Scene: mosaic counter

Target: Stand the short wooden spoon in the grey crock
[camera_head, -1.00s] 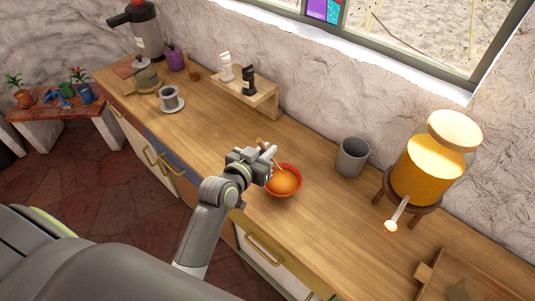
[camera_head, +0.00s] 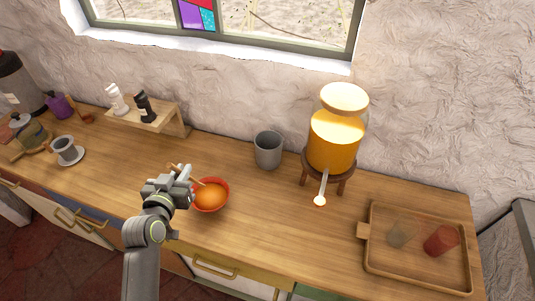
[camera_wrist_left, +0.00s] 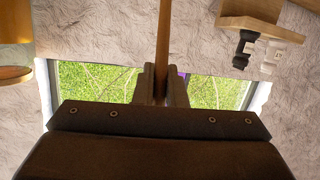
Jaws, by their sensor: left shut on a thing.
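My left gripper (camera_head: 184,178) is shut on the wooden spoon, just left of the orange-red bowl (camera_head: 226,203). In the left wrist view the spoon's brown handle (camera_wrist_left: 164,35) stands between the two fingertips (camera_wrist_left: 162,88). In the head view only short pieces of the spoon (camera_head: 199,183) show beside the fingers, on the bowl's side. I cannot tell whether it touches the bowl. The grey crock (camera_head: 268,150) stands upright near the wall, behind and right of the bowl, apart from the gripper. My right gripper is not in view.
An amber dispenser (camera_head: 334,145) on a wooden stand is right of the crock, its tap pointing forward. A wooden tray (camera_head: 415,274) with two cups lies at right. A small shelf (camera_head: 157,122) with two shakers stands at back left. Bare counter lies between bowl and tray.

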